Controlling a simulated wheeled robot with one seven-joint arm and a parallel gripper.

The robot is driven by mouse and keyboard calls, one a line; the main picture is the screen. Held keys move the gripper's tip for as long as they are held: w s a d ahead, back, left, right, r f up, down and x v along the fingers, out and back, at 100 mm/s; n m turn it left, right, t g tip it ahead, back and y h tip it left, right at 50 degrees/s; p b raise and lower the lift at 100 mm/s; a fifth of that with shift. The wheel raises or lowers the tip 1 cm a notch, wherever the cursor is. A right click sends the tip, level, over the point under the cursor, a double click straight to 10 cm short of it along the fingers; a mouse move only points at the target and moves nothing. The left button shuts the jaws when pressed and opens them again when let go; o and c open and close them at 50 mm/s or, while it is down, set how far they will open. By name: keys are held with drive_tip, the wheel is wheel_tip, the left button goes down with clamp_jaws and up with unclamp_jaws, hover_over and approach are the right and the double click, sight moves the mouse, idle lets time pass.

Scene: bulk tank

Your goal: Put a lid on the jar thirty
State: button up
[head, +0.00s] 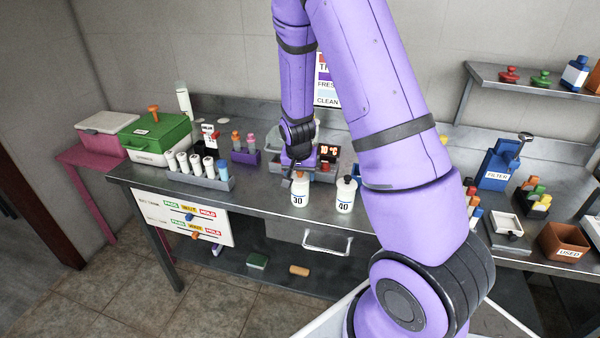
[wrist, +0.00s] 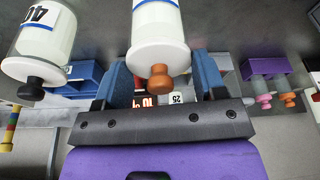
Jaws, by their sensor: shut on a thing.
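The white jar thirty (head: 299,194), labelled 30, is upright near the counter's front edge, with an orange-brown knobbed lid (wrist: 159,78) on its top. Whether its base touches the counter is unclear. My gripper (head: 296,172) is at the jar, coming down just behind it in the head view. In the wrist view its blue fingers (wrist: 164,72) stand on either side of the upper jar, shut on it. The jar's front hides part of the fingers. The label 30 is out of the wrist view.
Jar forty (head: 345,197), with a black knob, stands close on the right. A grey rack of white-capped tubes (head: 222,184) and a purple rack (head: 243,158) are to the left. A lit display (head: 328,152) is behind. A blue FILTER box (head: 496,172) and brown USED bin (head: 568,252) are right.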

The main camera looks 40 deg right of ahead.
drive_tip(key=o, duration=1)
drive_tip(key=shift+r, duration=0.15)
drive_tip(key=v, duration=1)
drive_tip(key=shift+r, duration=0.25)
drive_tip(key=s+a+r+n+t+y, duration=0.1)
drive_tip(key=s+a+r, duration=0.15)
drive_tip(key=r, duration=0.25)
drive_tip(key=s+a+r+n, duration=0.2)
drive_tip(key=s+r, duration=0.2)
drive_tip(key=r, duration=0.2)
drive_tip(key=s+a+r+n+t+y, duration=0.1)
drive_tip(key=s+a+r, duration=0.1)
drive_tip(key=s+r, duration=0.25)
drive_tip(key=s+a+r+n, duration=0.1)
drive_tip(key=s+r, duration=0.1)
drive_tip(key=s, duration=0.2)
drive_tip(key=s+a+r+n, duration=0.2)
drive_tip(key=s+r, duration=0.1)
drive_tip(key=s, duration=0.2)
drive_tip(key=s+a+r+n, duration=0.1)
drive_tip(key=s+r, duration=0.1)
drive_tip(key=s, duration=0.2)
drive_tip(key=shift+s+a+r+n+t, duration=0.2)
drive_tip(key=shift+a+r+n+t, duration=0.1)
drive_tip(key=shift+t, duration=0.1)
